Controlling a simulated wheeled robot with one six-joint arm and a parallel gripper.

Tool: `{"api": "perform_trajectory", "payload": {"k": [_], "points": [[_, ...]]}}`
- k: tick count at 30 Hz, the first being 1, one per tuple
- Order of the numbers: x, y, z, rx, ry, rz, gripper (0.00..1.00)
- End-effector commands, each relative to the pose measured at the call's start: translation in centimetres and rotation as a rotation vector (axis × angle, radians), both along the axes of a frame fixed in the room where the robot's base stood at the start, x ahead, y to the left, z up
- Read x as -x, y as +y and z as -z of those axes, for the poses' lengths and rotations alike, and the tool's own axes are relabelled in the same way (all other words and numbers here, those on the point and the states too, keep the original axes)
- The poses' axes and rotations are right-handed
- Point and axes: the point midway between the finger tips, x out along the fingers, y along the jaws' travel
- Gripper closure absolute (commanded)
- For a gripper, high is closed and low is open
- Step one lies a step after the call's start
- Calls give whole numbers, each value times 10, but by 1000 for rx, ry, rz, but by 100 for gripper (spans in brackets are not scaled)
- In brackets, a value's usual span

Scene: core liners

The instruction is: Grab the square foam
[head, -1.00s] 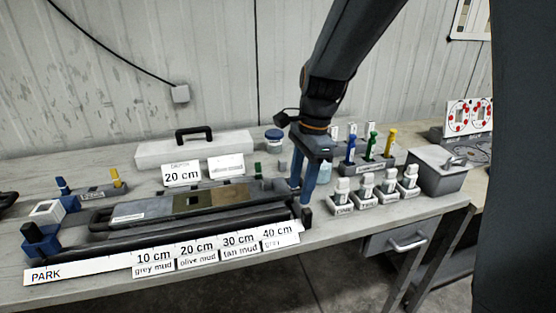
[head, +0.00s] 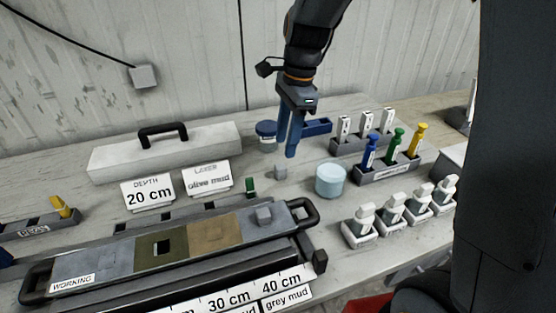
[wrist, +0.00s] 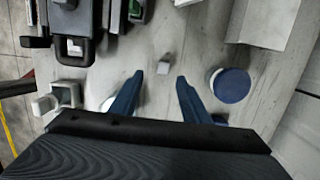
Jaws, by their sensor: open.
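A small grey cube (head: 280,172), which looks like the square foam, sits on the bench between the tray and the light-blue cylinder. My gripper (head: 287,150) points down above and slightly behind it in the head view. In the wrist view the cube (wrist: 163,66) shows between the tips of the two spread blue fingers (wrist: 160,77), touching neither. The gripper is open and empty. I cannot tell for certain which cube the task names.
A light-blue cylinder (head: 331,180) stands close right of the cube. A blue-lidded jar (head: 266,134) and a blue block (head: 317,126) are behind. Holders with colored tools (head: 390,170) and white bottles (head: 404,214) are to the right. A white case (head: 170,152) lies back left.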

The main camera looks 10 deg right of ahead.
Motion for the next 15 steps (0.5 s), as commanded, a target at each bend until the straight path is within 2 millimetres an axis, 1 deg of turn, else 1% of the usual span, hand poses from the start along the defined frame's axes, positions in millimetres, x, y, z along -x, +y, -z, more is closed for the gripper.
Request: {"api": "perform_trajectory", "payload": {"k": [6,11,15], "points": [[1,4,20,1,3,-4,58],[0,5,33,1,4,-2,58],[-3,7,51,0,5,-1,58]]}}
